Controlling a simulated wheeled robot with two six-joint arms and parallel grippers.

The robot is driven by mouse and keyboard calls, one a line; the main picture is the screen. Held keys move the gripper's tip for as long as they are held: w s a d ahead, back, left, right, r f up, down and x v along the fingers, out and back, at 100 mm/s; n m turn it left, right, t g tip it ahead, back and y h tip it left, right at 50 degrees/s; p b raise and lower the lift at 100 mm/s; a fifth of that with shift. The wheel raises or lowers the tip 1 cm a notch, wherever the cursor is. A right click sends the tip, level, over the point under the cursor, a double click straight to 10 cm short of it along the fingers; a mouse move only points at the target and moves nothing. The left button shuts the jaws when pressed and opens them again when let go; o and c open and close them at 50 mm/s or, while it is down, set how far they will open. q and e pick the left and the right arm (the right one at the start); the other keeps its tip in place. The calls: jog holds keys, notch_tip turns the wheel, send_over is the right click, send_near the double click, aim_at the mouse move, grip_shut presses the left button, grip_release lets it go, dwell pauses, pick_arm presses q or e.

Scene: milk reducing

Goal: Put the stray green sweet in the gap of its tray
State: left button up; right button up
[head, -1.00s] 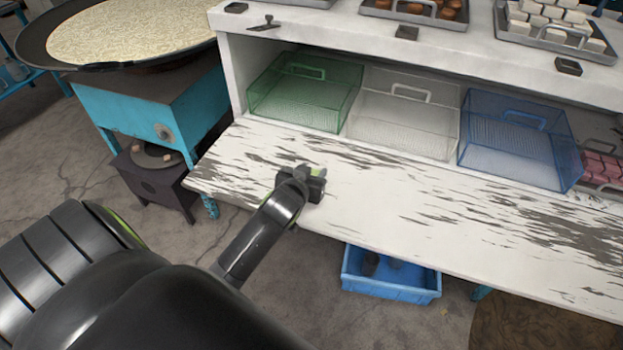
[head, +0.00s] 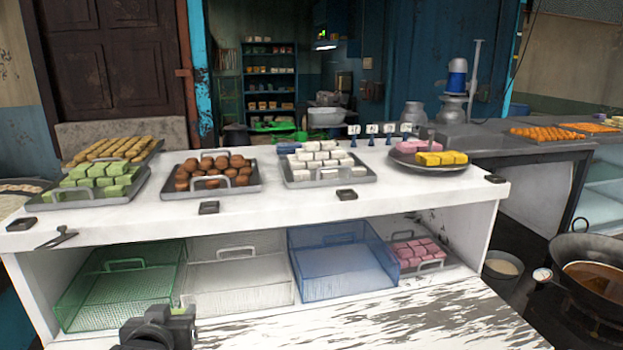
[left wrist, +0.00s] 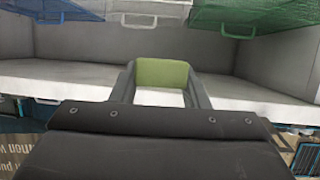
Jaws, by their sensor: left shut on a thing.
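My left gripper (head: 165,322) is at the bottom of the head view, in front of the green wire basket and over the lower shelf. In the left wrist view its two fingers are shut on a green sweet (left wrist: 162,73). I cannot make out the gap clearly. My right gripper is in neither view.
Trays of brown balls (head: 232,187) and white sweets (head: 372,180) stand right of the green tray. A metal scraper (head: 57,237) lies at the counter's left front edge. Green (head: 80,300), white (head: 240,298) and blue (head: 345,290) baskets stand below the counter.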

pick_arm(q)
jog(key=s+d+r+m+h, duration=0.1)
jog(key=s+d+r, duration=0.2)
jog(key=d+r, duration=0.2)
jog(key=shift+s+d+r+m+h, duration=0.2)
jog(key=shift+d+r+m+h, duration=0.2)
jog(key=shift+r, duration=1.3)
